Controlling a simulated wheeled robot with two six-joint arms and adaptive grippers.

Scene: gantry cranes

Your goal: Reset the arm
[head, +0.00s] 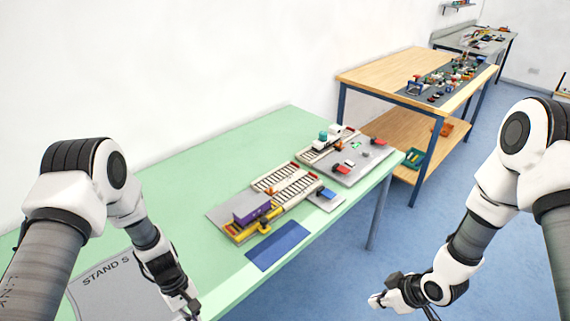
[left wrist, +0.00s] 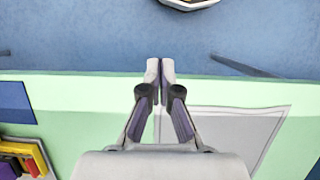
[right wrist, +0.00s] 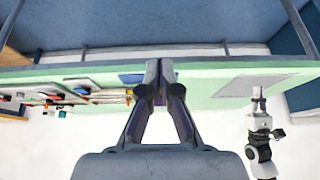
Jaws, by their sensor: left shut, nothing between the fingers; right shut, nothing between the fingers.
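My left arm comes in at the left of the head view, and its gripper (head: 192,308) hangs low near the front edge of the green table, partly cut off by the frame. In the left wrist view the left gripper's fingertips (left wrist: 160,68) meet, with nothing between them. My right arm stands at the right of the head view, off the table over the blue floor, with its gripper (head: 432,313) at the bottom edge. In the right wrist view the right gripper's fingertips (right wrist: 160,70) also meet and are empty.
The green table (head: 180,190) holds a grey rail board with a purple container (head: 251,211), a white and teal truck (head: 330,135) and a blue mat (head: 278,246). A grey stand sheet (head: 110,290) lies beside my left arm. A wooden table (head: 380,73) stands behind. Blue floor is clear between.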

